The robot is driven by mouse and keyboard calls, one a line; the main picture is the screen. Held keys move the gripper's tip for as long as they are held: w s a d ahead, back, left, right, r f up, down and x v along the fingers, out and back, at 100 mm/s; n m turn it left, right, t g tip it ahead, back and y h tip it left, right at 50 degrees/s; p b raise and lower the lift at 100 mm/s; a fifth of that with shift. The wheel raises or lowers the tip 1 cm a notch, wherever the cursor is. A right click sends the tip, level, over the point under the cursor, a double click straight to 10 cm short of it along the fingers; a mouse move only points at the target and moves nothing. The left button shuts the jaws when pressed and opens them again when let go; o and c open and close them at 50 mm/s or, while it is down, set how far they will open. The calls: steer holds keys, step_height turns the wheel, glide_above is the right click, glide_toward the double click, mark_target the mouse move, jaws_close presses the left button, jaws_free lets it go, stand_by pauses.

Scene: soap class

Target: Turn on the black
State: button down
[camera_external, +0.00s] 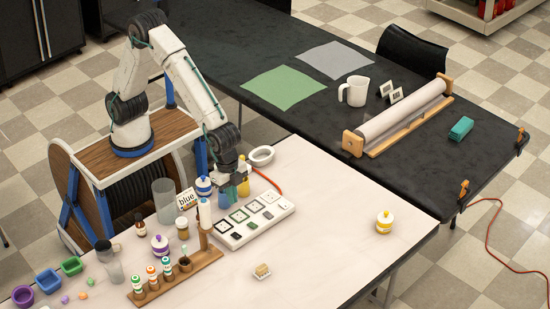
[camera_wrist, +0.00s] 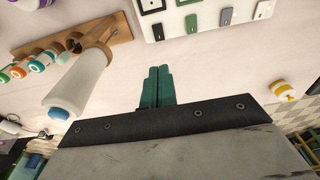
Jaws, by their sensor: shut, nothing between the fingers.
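A white panel (camera_external: 250,232) lies on the pale table, with a row of square outlined plates and a row of small switches along its front edge.
A wooden rack (camera_external: 178,278) with several bottles and a tall white-tipped post stands left of the panel. The table between panel and jar is clear.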

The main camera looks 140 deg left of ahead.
mark_target(239, 237)
steer(key=f, duration=0.4)
steer(key=w+f, duration=0.1)
steer(key=f, duration=0.8)
steer(key=shift+w+f, duration=0.35)
steer(key=shift+f, duration=0.25)
steer(key=shift+s+r, duration=0.15)
steer(key=shift+s, duration=0.65)
steer(key=shift+r, duration=0.1)
